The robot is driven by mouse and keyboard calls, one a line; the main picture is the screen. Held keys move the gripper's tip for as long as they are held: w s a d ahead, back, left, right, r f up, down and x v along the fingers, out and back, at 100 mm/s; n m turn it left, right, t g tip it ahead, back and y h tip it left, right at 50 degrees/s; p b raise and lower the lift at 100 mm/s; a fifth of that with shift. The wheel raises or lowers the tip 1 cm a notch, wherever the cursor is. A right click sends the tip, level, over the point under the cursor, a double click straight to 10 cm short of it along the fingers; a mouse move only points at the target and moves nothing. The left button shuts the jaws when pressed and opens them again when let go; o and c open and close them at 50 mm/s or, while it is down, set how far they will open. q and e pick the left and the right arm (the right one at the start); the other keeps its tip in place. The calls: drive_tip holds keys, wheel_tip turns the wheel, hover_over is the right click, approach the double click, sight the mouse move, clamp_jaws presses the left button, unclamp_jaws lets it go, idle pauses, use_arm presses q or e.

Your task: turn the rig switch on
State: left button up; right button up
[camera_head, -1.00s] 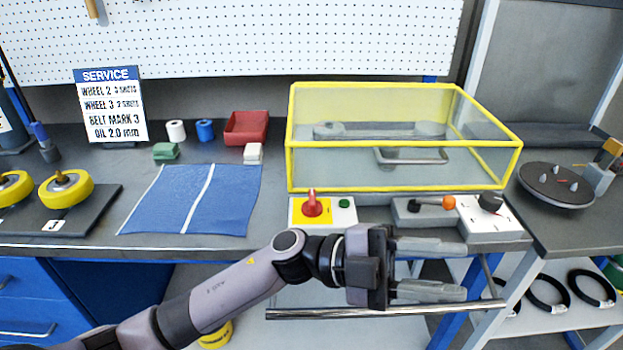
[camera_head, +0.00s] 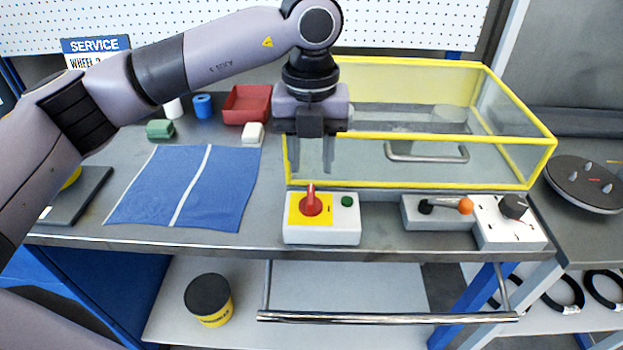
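The rig switch is a red rotary knob (camera_head: 311,204) on a yellow plate, with its handle pointing up. It sits on a white switch box (camera_head: 321,233) at the bench's front edge, with a green button (camera_head: 347,201) to its right. My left gripper (camera_head: 312,160) points down just above and behind the red knob, in front of the yellow-framed clear guard. Its two fingers look apart, with nothing seen between them. The gripper does not appear to touch the knob. My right gripper is not in view.
The yellow-framed guard (camera_head: 440,187) stands behind the switch box. A grey lever box with an orange knob (camera_head: 466,206) and a white box with a black dial (camera_head: 513,206) sit right. A blue cloth (camera_head: 190,190) lies left. A metal rail (camera_head: 390,318) runs below the bench front.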

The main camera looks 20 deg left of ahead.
sight(311, 195)
use_arm(q)
drive_tip(key=shift+a+f+p, duration=0.1)
drive_tip(key=shift+f+p, duration=0.5)
drive_tip(key=shift+f, duration=2.85)
clamp_jaws()
